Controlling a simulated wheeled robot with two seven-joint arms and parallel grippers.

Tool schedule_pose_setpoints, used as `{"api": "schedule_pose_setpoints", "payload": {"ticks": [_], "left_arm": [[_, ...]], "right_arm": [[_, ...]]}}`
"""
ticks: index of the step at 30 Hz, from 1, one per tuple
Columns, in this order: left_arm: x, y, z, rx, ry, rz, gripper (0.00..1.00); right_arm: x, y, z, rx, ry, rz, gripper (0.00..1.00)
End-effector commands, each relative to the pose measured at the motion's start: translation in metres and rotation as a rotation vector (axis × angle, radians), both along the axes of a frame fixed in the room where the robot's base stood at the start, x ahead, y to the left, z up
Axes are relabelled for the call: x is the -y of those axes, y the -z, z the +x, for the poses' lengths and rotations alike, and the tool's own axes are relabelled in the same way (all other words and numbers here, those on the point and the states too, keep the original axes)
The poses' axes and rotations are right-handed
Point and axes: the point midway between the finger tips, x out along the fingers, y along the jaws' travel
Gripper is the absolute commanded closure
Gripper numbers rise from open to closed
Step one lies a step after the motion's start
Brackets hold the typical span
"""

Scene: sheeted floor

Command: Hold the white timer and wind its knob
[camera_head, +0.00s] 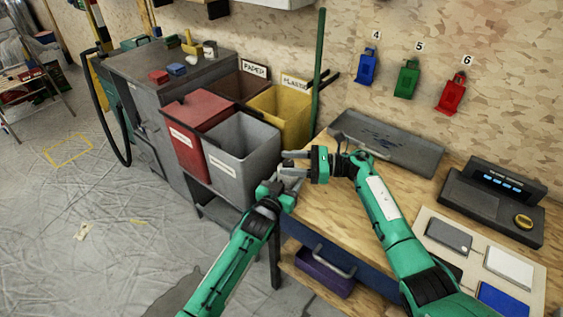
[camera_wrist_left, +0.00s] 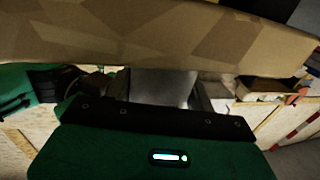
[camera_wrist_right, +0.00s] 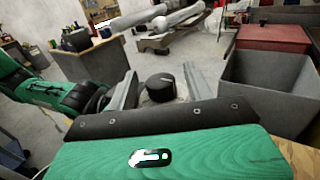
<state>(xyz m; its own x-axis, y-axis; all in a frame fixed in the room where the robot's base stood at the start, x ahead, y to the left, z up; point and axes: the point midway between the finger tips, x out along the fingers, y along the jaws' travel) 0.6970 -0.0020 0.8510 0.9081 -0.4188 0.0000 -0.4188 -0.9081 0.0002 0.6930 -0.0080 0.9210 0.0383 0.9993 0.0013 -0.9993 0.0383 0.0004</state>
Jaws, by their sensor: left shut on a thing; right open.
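The timer shows in the right wrist view as a black round knob (camera_wrist_right: 160,86) on a pale body, most of it hidden. In the left wrist view a grey block (camera_wrist_left: 163,88), which looks like the timer's body, sits between the fingers of my left gripper (camera_wrist_left: 158,92). My left gripper (camera_head: 290,176) is shut on it, off the bench's left edge. My right gripper (camera_head: 297,160) is open and points left, just above the left one. In the right wrist view the knob appears between its fingers (camera_wrist_right: 163,88); I cannot tell whether they touch it.
Red (camera_head: 190,130), grey (camera_head: 242,155) and yellow (camera_head: 285,112) bins stand close behind and left of the grippers. The wooden bench (camera_head: 325,205) lies to the right, with a grey tray (camera_head: 410,150) at its back. A purple box (camera_head: 322,275) sits below.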

Motion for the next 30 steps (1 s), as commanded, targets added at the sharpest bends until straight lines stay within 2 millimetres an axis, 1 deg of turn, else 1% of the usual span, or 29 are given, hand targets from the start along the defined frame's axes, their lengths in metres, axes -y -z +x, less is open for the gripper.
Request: {"api": "schedule_pose_setpoints", "payload": {"ticks": [1,3,6,10,16,17,21,23,24,30], "left_arm": [[0.000,0.000,0.000,-0.001,0.000,0.000,0.72],[0.000,0.000,0.000,-0.001,0.000,0.000,0.72],[0.000,0.000,0.000,-0.001,0.000,0.000,0.72],[0.000,0.000,0.000,-0.001,0.000,0.000,0.72],[0.000,0.001,0.000,-0.001,0.000,0.000,0.72],[0.000,0.001,0.000,-0.001,0.000,0.000,0.72],[0.000,0.001,0.000,-0.001,0.000,0.000,0.72],[0.000,0.001,0.000,-0.001,0.000,0.000,0.72],[0.000,0.001,0.000,-0.001,0.000,0.000,0.72],[0.000,0.001,0.000,-0.001,0.000,0.000,0.72]], "right_arm": [[-0.008,0.000,0.001,0.000,0.000,0.001,0.48],[-0.016,0.000,0.001,0.000,0.000,0.000,0.48],[-0.023,0.000,0.001,-0.001,0.000,0.000,0.48],[-0.028,0.000,0.001,0.000,0.000,-0.001,0.48],[-0.028,0.000,0.001,0.000,0.000,-0.001,0.48],[-0.027,0.000,0.001,0.000,0.000,-0.002,0.50],[-0.027,0.000,0.001,0.000,0.000,-0.002,0.77],[-0.027,0.000,0.001,0.000,0.000,-0.002,0.89],[-0.027,0.000,0.001,0.000,0.000,-0.002,0.93],[-0.027,0.000,0.002,0.001,0.015,-0.002,0.93]]}}
